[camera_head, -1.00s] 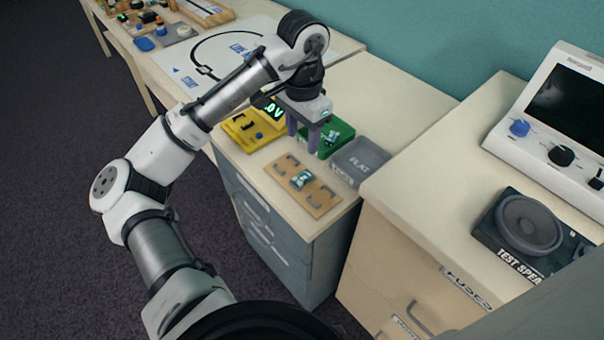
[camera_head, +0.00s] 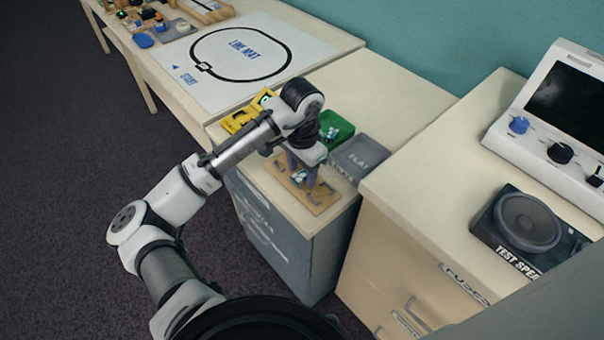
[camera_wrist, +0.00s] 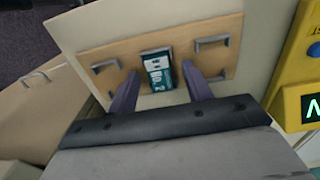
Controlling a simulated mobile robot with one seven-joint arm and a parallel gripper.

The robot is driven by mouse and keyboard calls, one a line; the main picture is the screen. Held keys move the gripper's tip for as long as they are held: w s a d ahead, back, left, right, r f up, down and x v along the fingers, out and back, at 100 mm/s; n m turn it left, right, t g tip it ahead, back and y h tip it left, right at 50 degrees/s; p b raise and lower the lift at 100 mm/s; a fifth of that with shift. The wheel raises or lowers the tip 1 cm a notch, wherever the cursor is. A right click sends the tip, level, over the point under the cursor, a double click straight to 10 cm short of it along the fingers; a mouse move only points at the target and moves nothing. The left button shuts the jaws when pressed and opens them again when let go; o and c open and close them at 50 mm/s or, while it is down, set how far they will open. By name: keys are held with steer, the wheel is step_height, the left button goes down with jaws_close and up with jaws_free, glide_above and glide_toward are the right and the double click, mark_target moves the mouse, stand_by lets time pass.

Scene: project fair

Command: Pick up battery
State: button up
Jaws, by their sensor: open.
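The battery (camera_wrist: 158,70) is a small teal and white block with lettering. It lies on a tan wooden board (camera_wrist: 115,52) with grey metal brackets. In the wrist view my gripper (camera_wrist: 160,80) is open, with one purple-grey finger on each side of the battery. I cannot tell whether the fingers touch it. In the head view my gripper (camera_head: 301,177) is low over the board (camera_head: 318,200), and the battery (camera_head: 299,176) shows partly between the fingers.
A green bin (camera_head: 336,128) holding small items and a grey bin (camera_head: 358,158) labelled FLAT stand behind the board. A yellow device (camera_head: 236,121) is at the back left, partly behind my arm. A higher cabinet (camera_head: 425,185) with a speaker (camera_head: 528,222) stands at right.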

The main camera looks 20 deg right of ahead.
steer(key=c, duration=1.1)
steer(key=shift+o, duration=0.2)
steer(key=shift+r, duration=0.1)
